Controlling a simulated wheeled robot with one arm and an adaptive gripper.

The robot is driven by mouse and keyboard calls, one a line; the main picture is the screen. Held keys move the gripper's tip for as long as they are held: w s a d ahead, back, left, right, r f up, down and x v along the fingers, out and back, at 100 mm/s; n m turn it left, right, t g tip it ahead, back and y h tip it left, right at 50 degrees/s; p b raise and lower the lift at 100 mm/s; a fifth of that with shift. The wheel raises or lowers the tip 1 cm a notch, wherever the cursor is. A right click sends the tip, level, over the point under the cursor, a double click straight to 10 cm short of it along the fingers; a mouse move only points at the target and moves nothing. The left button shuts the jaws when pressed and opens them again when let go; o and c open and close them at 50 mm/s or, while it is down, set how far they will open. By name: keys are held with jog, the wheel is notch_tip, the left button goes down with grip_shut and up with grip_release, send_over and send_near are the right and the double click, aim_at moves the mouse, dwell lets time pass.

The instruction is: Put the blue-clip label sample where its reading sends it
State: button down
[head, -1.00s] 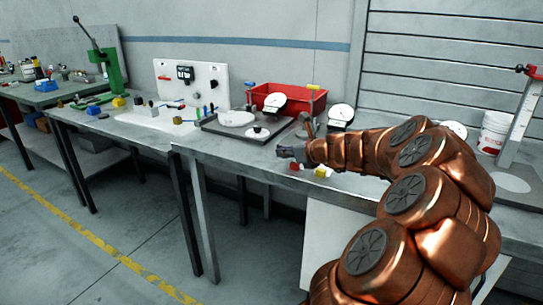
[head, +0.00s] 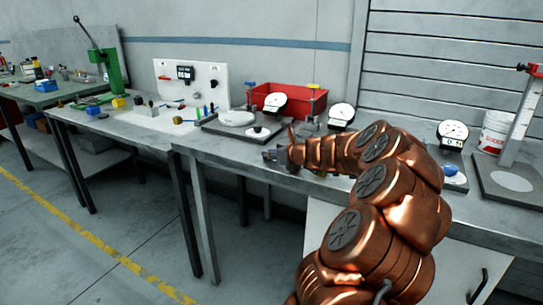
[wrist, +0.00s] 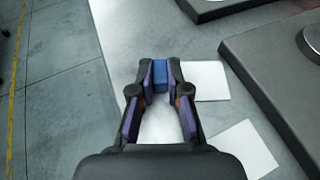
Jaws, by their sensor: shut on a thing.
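My gripper (head: 272,155) is over the front edge of the middle bench in the head view. In the wrist view my gripper (wrist: 160,78) is shut on a blue block-like piece (wrist: 160,74), which looks like the blue clip of the label sample. Whether a label hangs below it cannot be told; a pale area shows between the fingers. Two white squares (wrist: 206,80) (wrist: 245,150) lie on the bench right of the fingers. Dial gauges stand on the bench: one by the red bin (head: 275,102), one beside it (head: 341,114), one at right (head: 452,131).
A red bin (head: 313,98) stands at the back, behind a dark plate (head: 215,130) with a white disc. A blue knob-like piece (head: 450,170) sits below the right gauge. A white tub (head: 494,132) and height stand (head: 522,115) are at far right. My arm covers the middle bench.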

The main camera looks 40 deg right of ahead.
jog(key=c, duration=1.1)
grip_release()
jog(key=shift+c, duration=0.2)
jog(key=shift+s+r, duration=0.15)
jog(key=shift+s, duration=0.05)
jog(key=p+v, duration=0.1)
jog(key=v, duration=1)
jog(key=shift+s+r, duration=0.1)
jog(key=shift+s, duration=0.2)
